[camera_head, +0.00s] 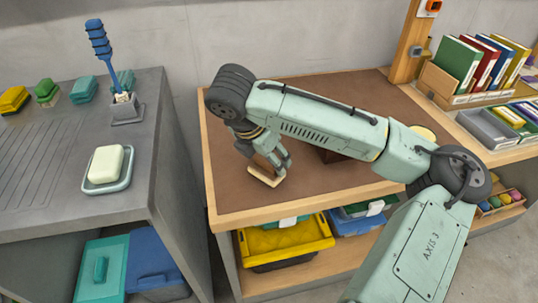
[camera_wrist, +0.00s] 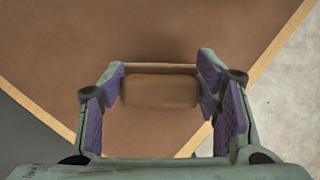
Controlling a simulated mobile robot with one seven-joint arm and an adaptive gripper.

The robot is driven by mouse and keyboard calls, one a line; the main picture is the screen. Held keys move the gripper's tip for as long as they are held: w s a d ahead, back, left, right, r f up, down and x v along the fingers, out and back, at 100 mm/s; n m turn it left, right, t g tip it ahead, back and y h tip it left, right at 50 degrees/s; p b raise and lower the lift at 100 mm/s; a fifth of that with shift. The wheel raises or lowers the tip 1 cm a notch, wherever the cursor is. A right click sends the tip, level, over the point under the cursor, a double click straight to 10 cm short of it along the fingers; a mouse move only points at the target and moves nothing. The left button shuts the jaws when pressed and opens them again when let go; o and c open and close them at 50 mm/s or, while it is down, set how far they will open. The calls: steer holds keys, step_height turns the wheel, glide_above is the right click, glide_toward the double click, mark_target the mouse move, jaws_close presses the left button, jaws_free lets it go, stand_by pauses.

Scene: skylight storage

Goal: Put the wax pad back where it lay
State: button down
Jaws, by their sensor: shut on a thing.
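My gripper (camera_head: 268,170) is shut on a flat tan block, which I take to be the wax pad (camera_head: 265,178). In the wrist view, the wax pad (camera_wrist: 160,92) sits crosswise between the two purple-lined fingers of my gripper (camera_wrist: 161,75). It is over the left front part of the brown tabletop (camera_head: 232,190), inside the wooden edge. I cannot tell whether the pad touches the top. The spot where it lay is not marked in any way I can make out.
A dark brown box (camera_head: 330,156) and a pale yellow round thing (camera_head: 425,133) are partly hidden behind my arm. On the grey counter at left, a cream bar (camera_head: 105,163) lies in a dish (camera_head: 122,184). Books (camera_head: 458,62) stand at right. The tabletop's back is clear.

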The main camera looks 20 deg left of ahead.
steer(key=shift+f+b, duration=0.35)
steer(key=shift+f, duration=0.35)
stand_by(0.6)
steer(key=shift+c, duration=2.4)
jaws_free()
steer(key=shift+r, duration=0.15)
steer(key=shift+p+v, duration=3.65)
steer(key=shift+v, duration=0.25)
